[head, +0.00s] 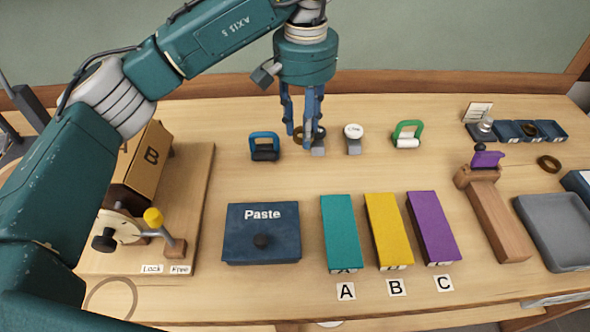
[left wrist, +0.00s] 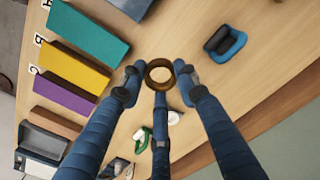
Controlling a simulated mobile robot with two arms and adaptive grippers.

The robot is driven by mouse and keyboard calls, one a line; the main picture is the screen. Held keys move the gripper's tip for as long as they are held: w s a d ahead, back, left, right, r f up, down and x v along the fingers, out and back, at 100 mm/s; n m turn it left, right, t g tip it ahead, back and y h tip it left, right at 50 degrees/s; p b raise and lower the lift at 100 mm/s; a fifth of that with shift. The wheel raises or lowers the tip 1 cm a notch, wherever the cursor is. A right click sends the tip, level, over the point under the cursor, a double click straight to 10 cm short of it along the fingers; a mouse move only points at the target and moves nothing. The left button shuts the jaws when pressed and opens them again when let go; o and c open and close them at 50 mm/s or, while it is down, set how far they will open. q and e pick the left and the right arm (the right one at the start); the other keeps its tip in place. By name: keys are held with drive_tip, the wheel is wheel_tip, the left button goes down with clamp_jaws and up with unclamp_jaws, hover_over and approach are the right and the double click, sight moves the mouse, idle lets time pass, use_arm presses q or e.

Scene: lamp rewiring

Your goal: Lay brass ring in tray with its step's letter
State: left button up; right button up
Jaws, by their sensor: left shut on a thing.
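My left gripper (head: 304,132) is over the back middle of the table, its fingers pointing down. In the left wrist view the fingers (left wrist: 159,84) are shut on a brass ring (left wrist: 159,71). In the head view the ring (head: 297,134) is largely hidden behind the fingers. Teal (head: 341,232), yellow (head: 388,229) and purple (head: 432,226) oblong covers lie side by side at the front, with cards A (head: 346,291), B (head: 397,287) and C (head: 444,283) before them. Whether trays lie under them I cannot tell. My right gripper is not in view.
A blue Paste box (head: 262,245) lies left of the teal cover. A blue-handled thing (head: 264,146), a white-topped stand (head: 353,139) and a green-handled thing (head: 407,135) stand at the back. Right are a wooden stand (head: 496,218), a grey tray (head: 555,232) and another ring (head: 549,162).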

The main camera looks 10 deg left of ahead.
use_arm(q)
wheel_tip(320, 180, down, 7)
drive_tip(key=p, duration=0.2)
hover_over(302, 187)
wheel_tip(302, 187, down, 5)
drive_tip(key=shift+p, duration=0.3)
drive_tip(key=shift+f, duration=0.3)
wheel_tip(302, 187, down, 3)
drive_tip(key=shift+f+p, duration=0.2)
drive_tip(key=shift+p, duration=0.35)
drive_tip(key=shift+f, duration=0.3)
drive_tip(key=o, duration=0.9)
drive_tip(key=shift+o, duration=0.2)
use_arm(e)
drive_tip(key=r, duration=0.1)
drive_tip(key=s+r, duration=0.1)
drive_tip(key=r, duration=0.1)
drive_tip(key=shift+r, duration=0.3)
